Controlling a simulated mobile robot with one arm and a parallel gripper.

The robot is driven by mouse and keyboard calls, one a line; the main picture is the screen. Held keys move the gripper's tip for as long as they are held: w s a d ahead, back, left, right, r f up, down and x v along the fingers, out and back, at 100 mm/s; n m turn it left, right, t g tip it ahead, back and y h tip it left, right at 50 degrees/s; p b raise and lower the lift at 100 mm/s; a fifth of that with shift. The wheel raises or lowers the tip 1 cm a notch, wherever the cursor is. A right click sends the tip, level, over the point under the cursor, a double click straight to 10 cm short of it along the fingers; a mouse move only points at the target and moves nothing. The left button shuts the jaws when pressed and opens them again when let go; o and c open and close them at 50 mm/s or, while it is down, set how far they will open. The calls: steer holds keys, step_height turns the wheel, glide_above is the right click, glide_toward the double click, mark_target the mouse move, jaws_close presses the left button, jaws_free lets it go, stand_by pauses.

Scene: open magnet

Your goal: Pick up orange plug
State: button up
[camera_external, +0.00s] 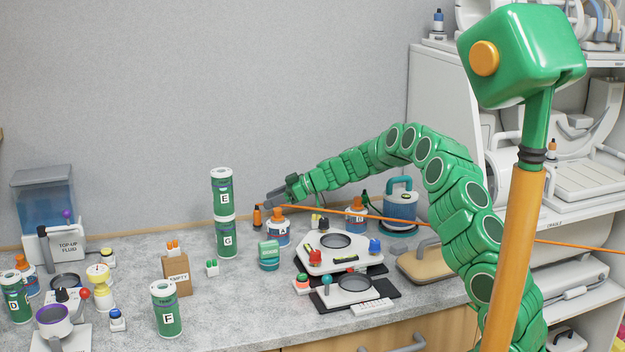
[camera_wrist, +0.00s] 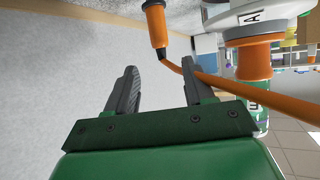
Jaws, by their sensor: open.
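The orange plug (camera_external: 257,217) stands near the wall at the back of the counter, just right of the stacked cans. An orange cable (camera_external: 400,218) runs from beside it across to the right. In the wrist view the plug (camera_wrist: 155,25) is at the top centre, beyond my fingertips, with a dark end where the cable (camera_wrist: 270,98) meets it. My gripper (camera_external: 270,199) is just above and right of the plug. In the wrist view my gripper (camera_wrist: 157,72) has its two dark fingers apart, with nothing between them.
Green cans E (camera_external: 222,192) and G (camera_external: 227,239) are stacked left of the plug. Orange-capped bottle A (camera_external: 278,232) stands close on its right and shows at the wrist view's upper right (camera_wrist: 250,30). A white device (camera_external: 325,257) sits farther right.

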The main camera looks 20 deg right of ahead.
mark_target(257, 217)
steer(key=shift+w+a+f, duration=0.2)
steer(key=shift+a+f, duration=0.3)
steer(key=shift+w+a+f, duration=0.15)
steer(key=shift+a+f, duration=0.3)
steer(key=shift+x, duration=2.7)
steer(key=shift+a+r, duration=0.1)
steer(key=shift+r, duration=0.05)
steer(key=shift+c, duration=0.2)
jaws_close()
